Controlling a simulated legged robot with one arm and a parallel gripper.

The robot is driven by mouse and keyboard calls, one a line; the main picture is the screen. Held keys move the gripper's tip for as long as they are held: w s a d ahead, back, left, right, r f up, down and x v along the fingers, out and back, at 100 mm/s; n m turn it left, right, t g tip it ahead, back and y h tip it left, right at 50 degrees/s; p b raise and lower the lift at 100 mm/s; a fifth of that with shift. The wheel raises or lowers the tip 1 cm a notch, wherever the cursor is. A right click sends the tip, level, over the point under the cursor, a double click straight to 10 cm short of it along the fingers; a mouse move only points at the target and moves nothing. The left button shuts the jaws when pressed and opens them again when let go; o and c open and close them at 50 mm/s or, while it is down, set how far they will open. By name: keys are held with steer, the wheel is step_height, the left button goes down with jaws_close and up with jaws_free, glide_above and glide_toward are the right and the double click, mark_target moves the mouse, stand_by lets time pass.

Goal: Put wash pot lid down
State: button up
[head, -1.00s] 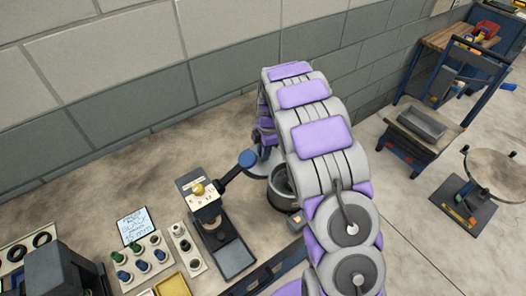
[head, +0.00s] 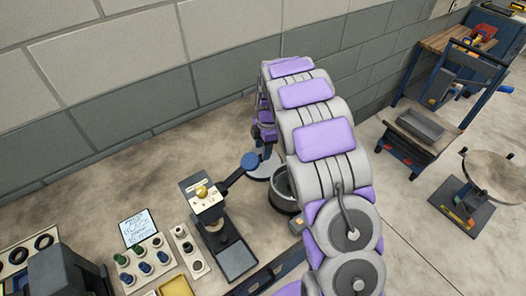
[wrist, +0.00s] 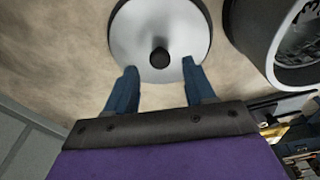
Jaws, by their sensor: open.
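The wash pot lid (wrist: 130,35) is a round pale metal disc with a black knob (wrist: 159,56), lying flat on the bench in the wrist view. In the head view the lid (head: 266,171) shows partly, behind a blue lever ball and left of the pot. The wash pot (wrist: 262,50), a dark-rimmed round vessel, stands right of the lid, apart from it and uncovered; it also shows in the head view (head: 281,200). My gripper (wrist: 159,65) is open and empty, its blue fingers apart on either side of the knob's near end. In the head view my arm partly hides the pot.
A small press (head: 222,235) with a blue-balled lever stands left of the pot. Racks of coloured bottles (head: 145,262) and a label card (head: 138,227) are further left. A block wall runs behind the bench. The bench behind the press is clear.

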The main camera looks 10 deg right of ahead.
steer(key=s+r+m+p, duration=0.2)
steer(key=s+r+m, duration=0.35)
steer(key=r, duration=0.85)
steer(key=s+r+m, duration=0.2)
steer(key=s+m, duration=0.5)
steer(key=s, duration=1.2)
steer(key=s+r+m+g+h, duration=0.1)
steer(key=s+m, duration=0.6)
steer(key=s, duration=1.2)
steer(key=shift+a+r+m+g, duration=0.25)
steer(key=shift+r+m+g, duration=0.1)
steer(key=shift+r, duration=0.2)
